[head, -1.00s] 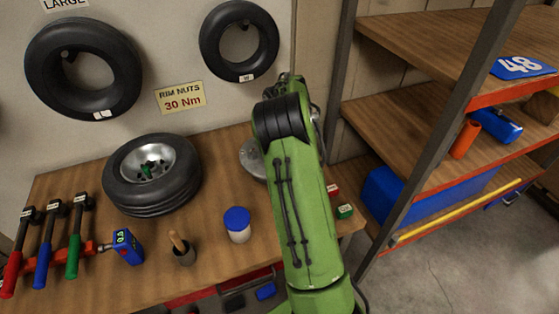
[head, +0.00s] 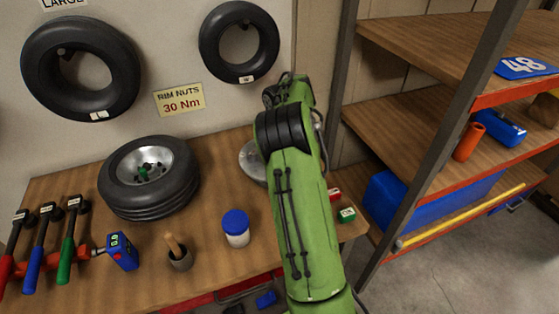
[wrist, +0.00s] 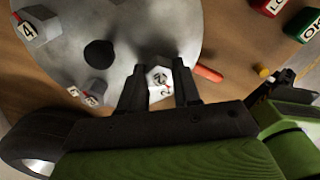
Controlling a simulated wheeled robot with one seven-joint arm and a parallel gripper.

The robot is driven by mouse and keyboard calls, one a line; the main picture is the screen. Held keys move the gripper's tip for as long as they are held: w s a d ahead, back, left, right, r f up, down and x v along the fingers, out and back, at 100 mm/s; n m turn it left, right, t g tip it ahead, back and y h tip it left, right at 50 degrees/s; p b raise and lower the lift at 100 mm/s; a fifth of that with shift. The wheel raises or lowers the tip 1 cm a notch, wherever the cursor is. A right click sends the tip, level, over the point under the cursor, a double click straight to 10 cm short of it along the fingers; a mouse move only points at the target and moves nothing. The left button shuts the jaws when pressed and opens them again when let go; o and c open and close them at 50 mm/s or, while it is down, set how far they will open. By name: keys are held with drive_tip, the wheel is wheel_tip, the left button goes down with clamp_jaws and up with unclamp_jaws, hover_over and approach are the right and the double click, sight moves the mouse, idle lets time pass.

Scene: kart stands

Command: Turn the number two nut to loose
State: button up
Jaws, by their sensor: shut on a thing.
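The number two nut (wrist: 158,78) is a white hexagonal piece marked 2 with a small red mark, on a round grey metal disc (wrist: 130,30) in the wrist view. My gripper (wrist: 159,84) is shut on it, one black finger on each side. Another nut marked 4 (wrist: 30,33) sits at the disc's left, and more nuts (wrist: 92,92) sit at its lower left, their numbers unclear. In the head view the disc (head: 252,162) is partly hidden behind my green arm, which also hides the gripper and the nut.
A red block (wrist: 270,5) and a green block (wrist: 301,22) stand beyond the disc at the upper right. An orange-red stick (wrist: 208,73) lies by its edge. A blue-lidded jar (head: 236,228), a brush pot (head: 178,252) and a wheel (head: 148,178) stand left of my arm.

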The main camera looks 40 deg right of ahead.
drive_tip(key=shift+r, duration=0.1)
drive_tip(key=o, duration=1.1)
drive_tip(key=shift+c, duration=0.2)
wheel_tip(320, 180, up, 16)
drive_tip(key=p, duration=0.6)
drive_tip(key=shift+p, duration=0.4)
drive_tip(key=shift+f, duration=0.2)
